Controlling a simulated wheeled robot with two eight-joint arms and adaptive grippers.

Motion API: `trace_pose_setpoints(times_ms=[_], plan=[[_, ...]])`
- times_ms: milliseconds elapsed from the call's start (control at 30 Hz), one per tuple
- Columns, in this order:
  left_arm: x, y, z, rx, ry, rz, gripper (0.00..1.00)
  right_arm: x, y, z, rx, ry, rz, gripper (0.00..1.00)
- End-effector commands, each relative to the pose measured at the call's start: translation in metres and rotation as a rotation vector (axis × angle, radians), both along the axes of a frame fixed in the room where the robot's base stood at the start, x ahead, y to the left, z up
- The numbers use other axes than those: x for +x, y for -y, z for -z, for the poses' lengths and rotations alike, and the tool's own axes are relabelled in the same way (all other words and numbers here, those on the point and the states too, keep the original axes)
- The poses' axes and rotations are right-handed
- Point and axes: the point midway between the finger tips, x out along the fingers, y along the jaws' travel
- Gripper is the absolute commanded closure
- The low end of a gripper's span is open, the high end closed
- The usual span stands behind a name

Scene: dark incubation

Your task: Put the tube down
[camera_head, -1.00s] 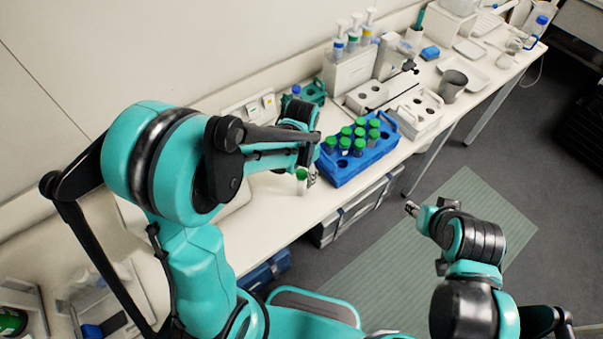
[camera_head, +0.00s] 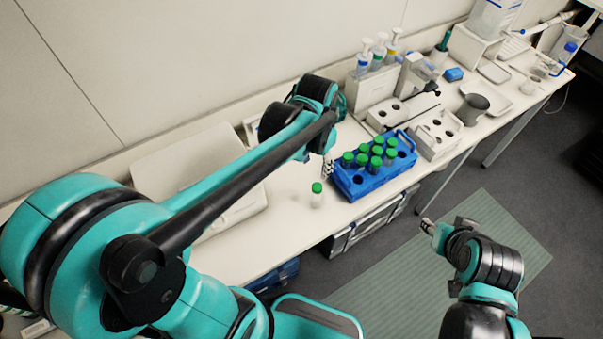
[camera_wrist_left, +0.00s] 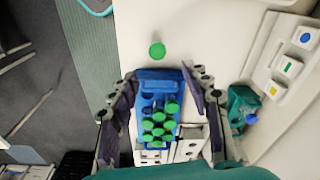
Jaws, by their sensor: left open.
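A white tube with a green cap (camera_head: 317,196) stands upright on the bench, just left of the blue rack and apart from it. It also shows in the left wrist view as a round green cap (camera_wrist_left: 157,50), beyond the fingertips. My left gripper (camera_head: 328,165) is by the rack's left end, partly hidden by its arm. In the left wrist view my left gripper (camera_wrist_left: 157,72) has its fingers spread wide with nothing between the tips. The blue rack (camera_head: 352,188) holds several green-capped tubes. My right gripper (camera_head: 428,227) is over the floor mat, and its jaws are too small to judge.
A white holder block (camera_head: 447,148) and a grey cup (camera_head: 471,108) stand right of the rack. A pipette stand (camera_head: 370,88) is behind it. A flat white device (camera_head: 235,205) lies left of the tube. Bare bench lies around the tube, with the front edge close.

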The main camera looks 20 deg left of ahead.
Motion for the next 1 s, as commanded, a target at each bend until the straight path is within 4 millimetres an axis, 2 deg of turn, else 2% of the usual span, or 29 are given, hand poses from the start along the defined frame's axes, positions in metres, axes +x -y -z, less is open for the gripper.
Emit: trace_pose_setpoints(times_ms=[33, 200, 433, 633, 1000], plan=[[-0.012, -0.005, -0.007, -0.006, 0.041, -0.033, 0.52, 0.0, 0.0, 0.0, 0.0, 0.0, 0.0, 0.6], [-0.046, -0.021, -0.025, -0.043, 0.232, -0.176, 0.52, 0.0, 0.0, 0.0, 0.0, 0.0, 0.0, 0.6], [-0.079, -0.035, -0.029, -0.104, 0.446, -0.33, 0.52, 0.0, 0.0, 0.0, 0.0, 0.0, 0.0, 0.6], [-0.089, -0.039, -0.028, -0.131, 0.524, -0.383, 0.52, 0.0, 0.0, 0.0, 0.0, 0.0, 0.0, 0.6], [-0.089, -0.039, -0.025, -0.132, 0.53, -0.385, 0.52, 0.0, 0.0, 0.003, 0.0, 0.0, 0.0, 0.6]])
